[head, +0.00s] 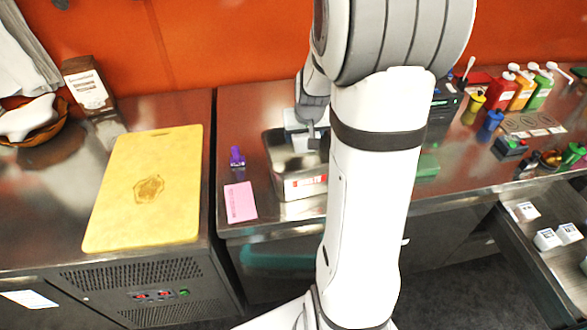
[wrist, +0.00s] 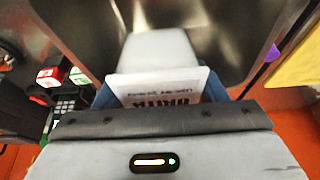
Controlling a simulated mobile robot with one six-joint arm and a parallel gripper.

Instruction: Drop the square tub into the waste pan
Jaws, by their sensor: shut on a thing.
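The waste pan (head: 282,182) is a shiny steel pan on the steel counter, partly hidden behind my arm in the head view. In the wrist view its steel inside (wrist: 85,25) fills the upper part. My gripper (head: 311,128) is over the pan, pointing down. In the wrist view my gripper (wrist: 160,92) is shut on the square tub (wrist: 160,55), a pale tub with a white printed label, held between blue-grey fingers. The tub also shows in the head view (head: 303,143), over or inside the pan; I cannot tell whether it touches the bottom.
A purple clip-like item (head: 237,157) and a pink card (head: 240,202) lie left of the pan. A yellow cutting board (head: 145,190) is on the left counter, past a gap. Several coloured bottles (head: 520,90) and small items stand on the right.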

